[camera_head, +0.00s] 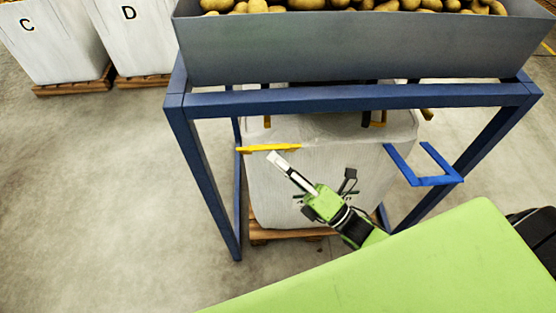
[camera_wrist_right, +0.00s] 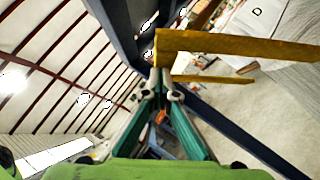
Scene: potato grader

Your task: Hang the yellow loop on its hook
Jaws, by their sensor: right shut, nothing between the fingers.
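The yellow loop (camera_head: 268,148) sticks out level at the left front corner of the white bag, close to the blue frame's left side. In the right wrist view the loop (camera_wrist_right: 235,45) shows as two yellow bands running right from near the fingertips. My right gripper (camera_head: 274,158) is shut and empty, its tips just below the loop in the head view. Its fingertips (camera_wrist_right: 163,86) lie by the loop's left end in the wrist view; I cannot tell whether they touch it. I cannot make out the loop's hook clearly. My left gripper is not in view.
A blue frame (camera_head: 340,102) carries a grey trough (camera_head: 340,52) of potatoes above the white bag (camera_head: 310,195). A blue loop (camera_head: 435,181) juts out at right. White bags C (camera_head: 50,50) and D (camera_head: 130,45) stand at back left. The floor at left is clear.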

